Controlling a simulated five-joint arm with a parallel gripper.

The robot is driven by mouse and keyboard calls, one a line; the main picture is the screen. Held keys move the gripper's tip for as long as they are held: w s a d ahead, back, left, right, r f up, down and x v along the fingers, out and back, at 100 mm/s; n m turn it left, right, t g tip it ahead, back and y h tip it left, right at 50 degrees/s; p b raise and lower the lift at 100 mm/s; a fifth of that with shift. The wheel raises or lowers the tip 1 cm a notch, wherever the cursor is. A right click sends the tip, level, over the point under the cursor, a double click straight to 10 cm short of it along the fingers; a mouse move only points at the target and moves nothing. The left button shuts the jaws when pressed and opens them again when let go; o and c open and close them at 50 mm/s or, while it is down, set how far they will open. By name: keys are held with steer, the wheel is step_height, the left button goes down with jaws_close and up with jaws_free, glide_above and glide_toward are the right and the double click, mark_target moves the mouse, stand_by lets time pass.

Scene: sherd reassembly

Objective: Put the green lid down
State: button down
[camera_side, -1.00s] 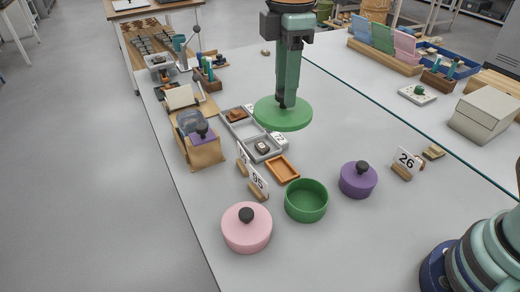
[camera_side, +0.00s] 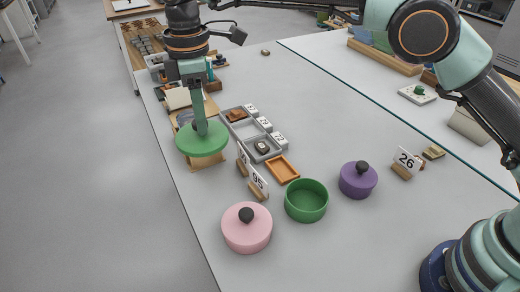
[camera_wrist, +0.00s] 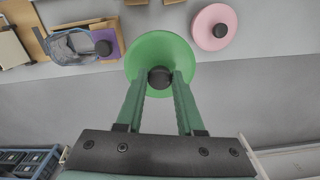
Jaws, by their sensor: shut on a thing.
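The green lid (camera_side: 201,140) is a round disc with a dark knob, which shows in the wrist view (camera_wrist: 160,77). My gripper (camera_side: 200,128) is shut on the knob and holds the lid in the air near the table's left edge. In the side view the lid covers part of the wooden box (camera_side: 207,160). The green pot (camera_side: 306,201) stands open at the front middle of the table, away from the lid. The underside of the lid is hidden.
A pink lidded pot (camera_side: 247,228) and a purple lidded pot (camera_side: 358,180) stand either side of the green pot. An orange tray (camera_side: 282,170), number cards (camera_side: 259,180) and a grey sectioned tray (camera_side: 262,148) lie behind. Clear table lies at the right middle.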

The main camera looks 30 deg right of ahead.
step_height(320, 180, down, 18)
steer(key=shift+f, duration=0.2)
stand_by(0.4)
steer(key=shift+f, duration=0.2)
steer(key=c, duration=0.5)
jaws_free()
steer(key=shift+r, duration=0.1)
